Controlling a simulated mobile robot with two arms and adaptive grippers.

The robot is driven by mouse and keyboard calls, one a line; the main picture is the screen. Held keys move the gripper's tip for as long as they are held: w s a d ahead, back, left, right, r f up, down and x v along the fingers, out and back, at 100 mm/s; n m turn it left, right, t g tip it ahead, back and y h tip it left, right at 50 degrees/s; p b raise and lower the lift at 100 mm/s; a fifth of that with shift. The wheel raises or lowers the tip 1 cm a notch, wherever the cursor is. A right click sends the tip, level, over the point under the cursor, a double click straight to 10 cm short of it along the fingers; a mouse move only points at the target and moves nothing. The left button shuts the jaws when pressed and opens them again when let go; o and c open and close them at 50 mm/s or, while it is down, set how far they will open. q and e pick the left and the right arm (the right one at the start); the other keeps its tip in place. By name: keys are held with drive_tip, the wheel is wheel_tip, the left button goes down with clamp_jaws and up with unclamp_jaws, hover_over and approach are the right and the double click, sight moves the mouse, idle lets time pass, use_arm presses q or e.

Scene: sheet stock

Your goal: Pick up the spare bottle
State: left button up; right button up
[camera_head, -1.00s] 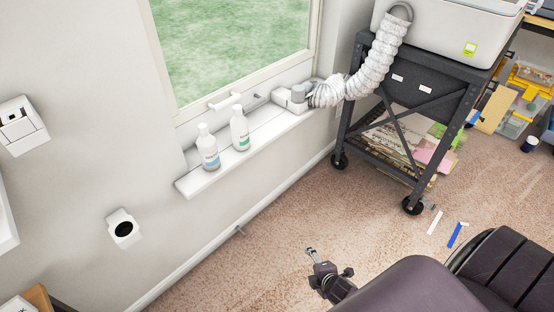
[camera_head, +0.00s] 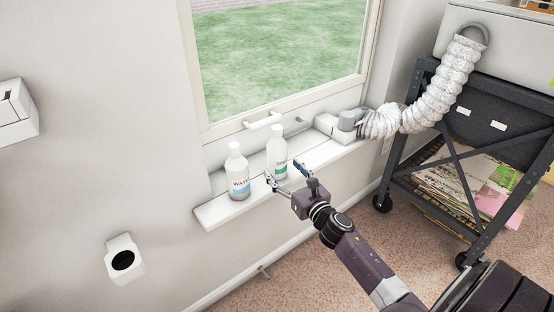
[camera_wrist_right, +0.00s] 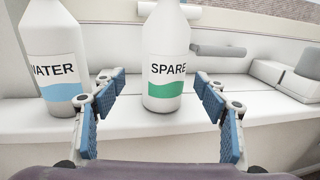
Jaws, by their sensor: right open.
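The spare bottle (camera_head: 277,157) is white with a green band and stands upright on the windowsill (camera_head: 222,207). In the right wrist view the bottle (camera_wrist_right: 165,60) reads "SPARE" and stands ahead of the fingers, centred in the gap between them. My right gripper (camera_head: 288,176) is open and empty, just in front of the spare bottle. Its blue-padded fingers also show in the right wrist view (camera_wrist_right: 160,118). A similar white bottle (camera_head: 238,174) with a blue band, labelled "WATER" (camera_wrist_right: 55,60), stands to the left of it. My left gripper is not in view.
A grey-white block (camera_head: 338,126) with a ribbed white hose (camera_head: 430,105) sits at the sill's right end. The window handle (camera_head: 264,121) is behind the bottles. A dark wheeled cart (camera_head: 470,150) stands at the right. A white wall fitting (camera_head: 123,259) is at lower left.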

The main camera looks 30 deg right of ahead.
sight(282, 165)
drive_tip(key=w, duration=0.2)
drive_tip(key=w+d, duration=0.1)
drive_tip(key=w, duration=0.1)
drive_tip(key=shift+w+r, duration=0.1)
drive_tip(key=shift+w, duration=0.65)
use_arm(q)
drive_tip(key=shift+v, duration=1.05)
use_arm(e)
drive_tip(key=shift+c, duration=0.5)
drive_tip(key=shift+r, duration=0.1)
drive_tip(key=c, duration=1.5)
